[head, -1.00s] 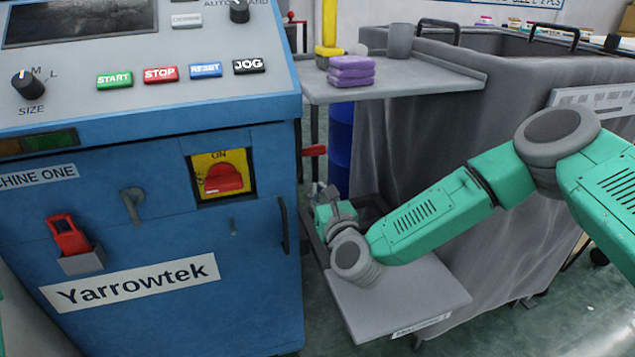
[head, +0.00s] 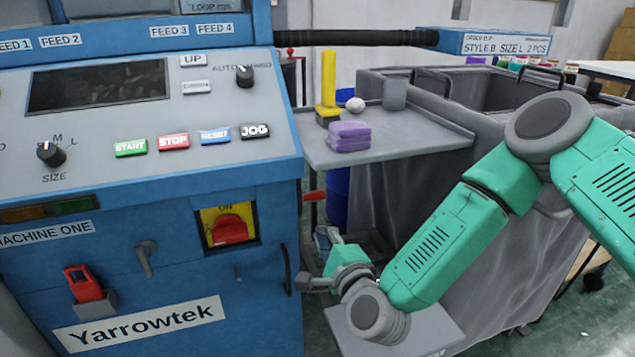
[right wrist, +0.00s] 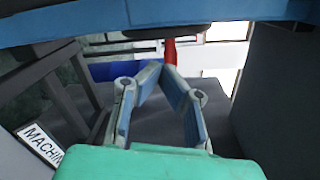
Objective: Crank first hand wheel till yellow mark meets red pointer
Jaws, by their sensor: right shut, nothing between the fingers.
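The blue machine (head: 100,290), labelled "Machine One" and "Yarrowtek", fills the left of the head view. A red handle (head: 314,195) sticks out from its right side. A red part also shows just beyond my fingertips in the right wrist view (right wrist: 170,50). The hand wheel's rim, the yellow mark and the red pointer cannot be made out. My right gripper (head: 316,262) is low beside the machine's right side, below the red handle. In the right wrist view the gripper (right wrist: 161,72) has its fingertips together, with nothing held. My left gripper is out of view.
A lower grey shelf (head: 440,330) lies under my right arm. A large grey bin (head: 400,185) stands behind it, leaving a narrow gap beside the machine.

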